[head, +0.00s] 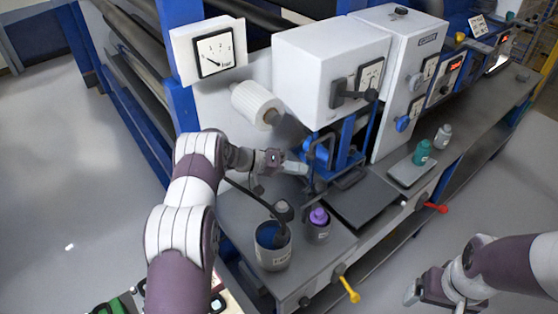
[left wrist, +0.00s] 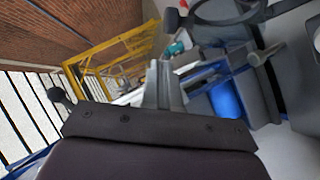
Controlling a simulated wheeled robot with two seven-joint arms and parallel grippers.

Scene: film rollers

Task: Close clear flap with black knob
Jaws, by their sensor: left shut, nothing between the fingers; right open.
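I cannot make out the clear flap for certain in either view. A black knob (head: 371,95) sits on a dark lever at the front of the white box (head: 318,80). In the left wrist view a dark round knob (left wrist: 57,95) shows at the left; I cannot tell what it belongs to. My left gripper (head: 303,168) is shut and empty beside the blue press frame (head: 345,158) under the white box. Its closed fingers also show in the left wrist view (left wrist: 163,85). My right gripper (head: 425,292) is open and empty at the lower right, away from the machine.
A dark can (head: 272,252) and a purple-capped jar (head: 319,220) stand at the bench's near end. A paper roll (head: 254,103) hangs above my left gripper. Teal (head: 422,152) and grey (head: 443,135) bottles stand at the right. Yellow (head: 347,287) and red (head: 436,208) levers stick out in front.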

